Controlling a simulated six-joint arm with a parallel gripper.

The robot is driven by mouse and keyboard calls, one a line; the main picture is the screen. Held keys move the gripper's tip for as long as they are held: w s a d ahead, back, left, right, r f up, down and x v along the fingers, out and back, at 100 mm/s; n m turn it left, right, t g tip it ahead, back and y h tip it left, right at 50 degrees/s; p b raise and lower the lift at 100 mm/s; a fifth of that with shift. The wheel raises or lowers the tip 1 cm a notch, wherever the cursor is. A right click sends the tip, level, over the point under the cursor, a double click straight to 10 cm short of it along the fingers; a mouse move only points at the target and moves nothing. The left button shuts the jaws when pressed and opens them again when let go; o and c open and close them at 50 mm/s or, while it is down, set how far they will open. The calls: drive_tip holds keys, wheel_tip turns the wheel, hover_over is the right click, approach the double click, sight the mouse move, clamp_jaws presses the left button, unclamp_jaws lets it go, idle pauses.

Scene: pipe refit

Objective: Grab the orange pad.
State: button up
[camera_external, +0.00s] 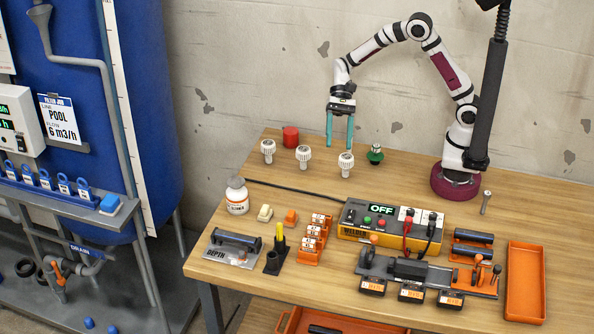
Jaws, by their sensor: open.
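A small orange pad (290,217) lies on the wooden table, between a cream pad-like block (265,212) and an orange rack. My gripper (339,143) hangs over the back of the table with its teal fingers pointing down. The fingers are apart with nothing seen between them. The gripper is above and to the right of the orange pad in the picture, well clear of it.
A white bottle (237,196), a depth gauge block (232,247), an orange rack (314,240) and a yellow welder box (390,225) surround the pad. A black cable crosses behind it.

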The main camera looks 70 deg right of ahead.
sight(291, 211)
drive_tip(key=w+a+f+m+y, duration=0.1)
drive_tip(key=w+f, duration=0.2)
drive_tip(key=f, duration=0.1)
drive_tip(key=w+a+f+m+t+y, duration=0.1)
drive_tip(key=w+f+m, duration=0.1)
drive_tip(key=w+f, duration=0.1)
drive_tip(key=w+a+f+m+t+y, duration=0.1)
drive_tip(key=w+f+m, duration=0.1)
drive_tip(key=w+f, duration=0.1)
drive_tip(key=shift+w+f, duration=0.4)
drive_tip(key=shift+f, duration=0.45)
drive_tip(key=shift+y, duration=0.3)
drive_tip(key=x, duration=0.9)
drive_tip(key=shift+a+f, duration=0.25)
drive_tip(key=shift+a, duration=0.05)
drive_tip(key=x, duration=0.5)
drive_tip(key=shift+a+f, duration=0.25)
drive_tip(key=shift+a, duration=0.05)
clamp_jaws()
